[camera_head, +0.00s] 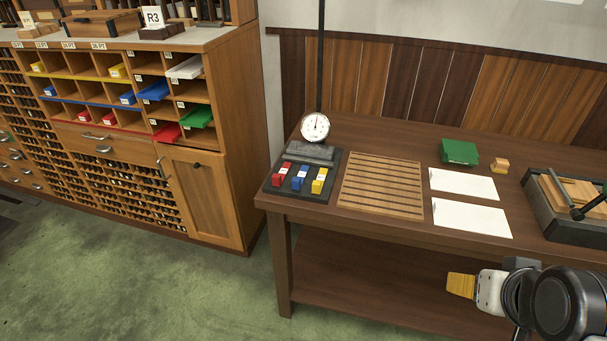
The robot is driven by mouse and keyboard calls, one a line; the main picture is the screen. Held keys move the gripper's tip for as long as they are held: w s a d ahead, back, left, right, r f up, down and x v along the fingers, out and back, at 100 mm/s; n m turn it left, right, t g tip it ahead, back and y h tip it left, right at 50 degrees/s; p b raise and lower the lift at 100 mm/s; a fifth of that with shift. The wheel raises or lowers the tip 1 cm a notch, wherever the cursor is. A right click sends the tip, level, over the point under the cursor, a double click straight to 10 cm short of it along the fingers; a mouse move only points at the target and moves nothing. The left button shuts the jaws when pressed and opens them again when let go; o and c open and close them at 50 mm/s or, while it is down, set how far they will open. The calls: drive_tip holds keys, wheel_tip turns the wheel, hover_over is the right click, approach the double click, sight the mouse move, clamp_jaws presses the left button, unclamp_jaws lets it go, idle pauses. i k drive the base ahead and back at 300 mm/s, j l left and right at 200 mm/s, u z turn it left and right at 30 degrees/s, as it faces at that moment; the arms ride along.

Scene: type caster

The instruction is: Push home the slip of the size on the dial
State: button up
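A round white dial (315,127) stands on a dark gauge at the table's left end; its needle points roughly upward, but its markings are too small to read. In the cabinet's right pigeonholes, a white slip (186,68), a blue slip (153,91), a green slip (197,117) and a red slip (167,132) stick out by differing amounts. Their size labels are not legible. My gripper (462,285) is at lower right, in front of the table and far from the slips. Its end looks yellow-orange; whether that is a finger or something held is unclear.
The wooden cabinet (215,180) stands left of the table (385,125). Red, blue and yellow blocks sit on a dark tray (310,193) before the dial. A slatted board (382,188), white sheets (470,217), a green box (459,151) and a press (570,205) also occupy the table. Green floor lies open before the cabinet.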

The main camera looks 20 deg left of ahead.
sight(317, 185)
drive_tip(key=i+j, duration=0.1)
drive_tip(key=j, duration=0.75)
drive_tip(key=i+j, duration=0.15)
drive_tip(key=j, duration=0.25)
drive_tip(key=i+j, duration=0.1)
drive_tip(key=j, duration=0.35)
